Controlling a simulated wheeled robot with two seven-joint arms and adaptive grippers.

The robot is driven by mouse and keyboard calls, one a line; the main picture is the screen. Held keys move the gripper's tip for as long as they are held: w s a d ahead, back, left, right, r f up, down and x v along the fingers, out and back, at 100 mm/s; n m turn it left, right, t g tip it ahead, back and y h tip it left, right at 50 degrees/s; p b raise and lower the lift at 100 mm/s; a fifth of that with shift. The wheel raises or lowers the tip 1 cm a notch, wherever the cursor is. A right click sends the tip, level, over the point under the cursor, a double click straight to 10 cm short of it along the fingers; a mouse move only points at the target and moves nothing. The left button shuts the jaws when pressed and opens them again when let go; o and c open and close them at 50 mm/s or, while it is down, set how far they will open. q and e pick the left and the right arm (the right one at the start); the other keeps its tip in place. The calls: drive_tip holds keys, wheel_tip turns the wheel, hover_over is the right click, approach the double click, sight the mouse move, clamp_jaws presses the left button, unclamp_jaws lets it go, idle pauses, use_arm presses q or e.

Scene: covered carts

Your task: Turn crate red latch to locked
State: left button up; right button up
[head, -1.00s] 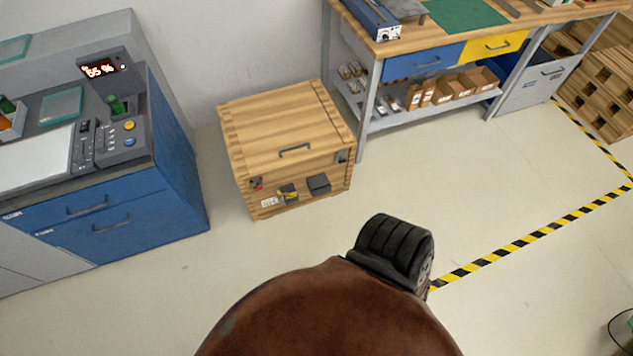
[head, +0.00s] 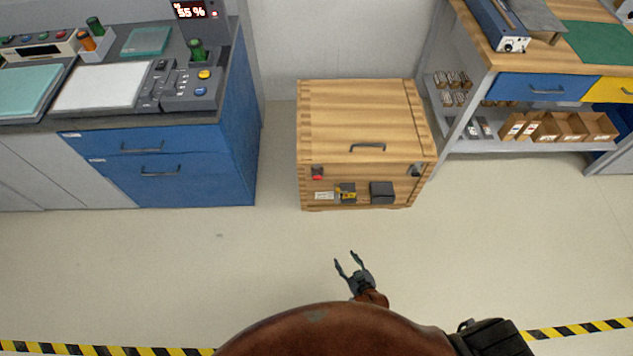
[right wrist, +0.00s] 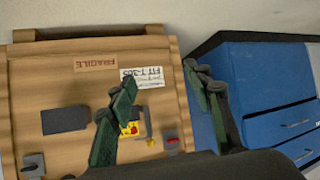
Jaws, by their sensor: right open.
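The wooden crate (head: 360,120) stands on the floor ahead, its lid closed. The red latch (head: 317,173) is at the upper left of its front face. It also shows in the right wrist view (right wrist: 172,141), where the crate appears upside down. A grey latch (head: 415,170) is at the front's right end. My right gripper (head: 351,261) is open and empty, in front of the crate and apart from it. In the right wrist view its fingers (right wrist: 165,85) point toward the crate front, with the red latch visible between them. My left gripper is not in view.
A blue cabinet with a control desk (head: 185,165) stands left of the crate. A workbench with shelves (head: 535,88) stands to the right, close to the crate. The floor (head: 250,260) before the crate is clear. Yellow-black tape (head: 580,328) marks the floor.

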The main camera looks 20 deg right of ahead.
drive_tip(key=w+a+r+m+t+h+b, duration=0.15)
drive_tip(key=w+r+b, duration=0.25)
drive_tip(key=w, duration=0.5)
drive_tip(key=w+a+r+m+t+h+b, duration=0.1)
drive_tip(key=w+a+r+t+b, duration=0.2)
drive_tip(key=w, duration=0.5)
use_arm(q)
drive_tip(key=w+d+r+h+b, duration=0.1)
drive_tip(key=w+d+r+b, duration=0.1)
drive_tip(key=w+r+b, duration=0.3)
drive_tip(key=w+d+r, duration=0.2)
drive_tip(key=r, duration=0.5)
use_arm(e)
drive_tip(key=m+t+h, duration=0.1)
drive_tip(key=m+h, duration=0.2)
drive_tip(key=h, duration=0.1)
approach(317, 177)
drive_tip(key=f, duration=0.1)
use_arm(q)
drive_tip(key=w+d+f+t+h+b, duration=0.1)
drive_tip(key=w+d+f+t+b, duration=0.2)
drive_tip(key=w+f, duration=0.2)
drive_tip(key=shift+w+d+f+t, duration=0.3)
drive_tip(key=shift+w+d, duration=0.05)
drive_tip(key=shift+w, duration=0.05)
use_arm(e)
drive_tip(key=x, duration=0.8)
drive_tip(key=shift+d+r, duration=0.15)
drive_tip(key=shift+r, duration=0.1)
drive_tip(key=shift+y, duration=0.25)
